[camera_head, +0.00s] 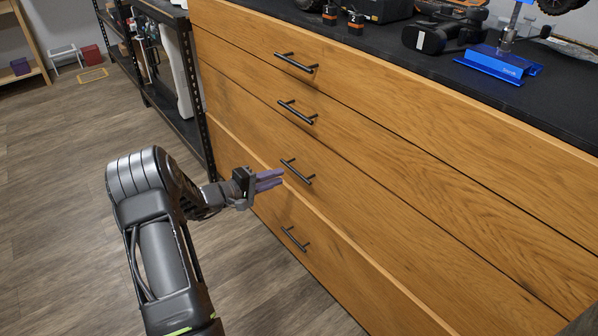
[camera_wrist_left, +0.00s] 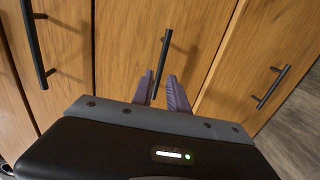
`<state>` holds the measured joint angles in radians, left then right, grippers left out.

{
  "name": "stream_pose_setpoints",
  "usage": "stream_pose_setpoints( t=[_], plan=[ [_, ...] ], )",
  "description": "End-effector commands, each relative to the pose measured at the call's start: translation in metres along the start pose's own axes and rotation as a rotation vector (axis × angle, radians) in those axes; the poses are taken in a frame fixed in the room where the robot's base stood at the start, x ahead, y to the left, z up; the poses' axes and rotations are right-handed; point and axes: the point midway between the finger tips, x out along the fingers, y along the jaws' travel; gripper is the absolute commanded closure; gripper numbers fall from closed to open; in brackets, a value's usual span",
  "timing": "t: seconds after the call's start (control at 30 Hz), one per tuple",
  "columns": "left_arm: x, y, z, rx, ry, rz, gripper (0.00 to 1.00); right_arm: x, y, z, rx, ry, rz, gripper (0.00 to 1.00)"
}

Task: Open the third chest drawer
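The wooden chest has a column of drawers with black bar handles. The third drawer from the top (camera_head: 345,215) appears shut, and its handle (camera_head: 297,172) shows just beyond the left gripper's fingertips. My left gripper (camera_head: 281,178) has purple fingers pointing at this handle. In the left wrist view the gripper (camera_wrist_left: 161,76) is open. The third handle (camera_wrist_left: 164,55) runs down between its fingers, with a gap visible on both sides. Whether the fingertips reach past the bar is hard to tell. My right gripper is not in view.
The second handle (camera_head: 297,112) is above and the bottom handle (camera_head: 294,239) below. A pale ledge runs along the bottom drawer's top edge. A black shelf rack (camera_head: 187,75) stands left of the chest. Tools and a blue stand (camera_head: 498,64) sit on top.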

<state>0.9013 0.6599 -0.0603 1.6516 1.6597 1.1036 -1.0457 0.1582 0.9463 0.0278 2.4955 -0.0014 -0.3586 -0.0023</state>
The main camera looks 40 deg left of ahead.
Motion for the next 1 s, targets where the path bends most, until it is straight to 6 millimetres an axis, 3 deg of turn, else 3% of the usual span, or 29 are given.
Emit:
stream_pose_setpoints(
  t=[0.23,0.6,1.0],
  plan=[
    [0.015,-0.001,0.001,-0.001,-0.003,-0.001,0.80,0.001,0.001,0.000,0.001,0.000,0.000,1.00],
    [0.069,-0.001,0.001,-0.001,-0.002,-0.001,0.80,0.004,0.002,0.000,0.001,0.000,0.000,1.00],
    [0.078,-0.001,0.001,-0.003,-0.001,-0.002,0.80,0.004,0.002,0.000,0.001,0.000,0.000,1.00]
  ],
)
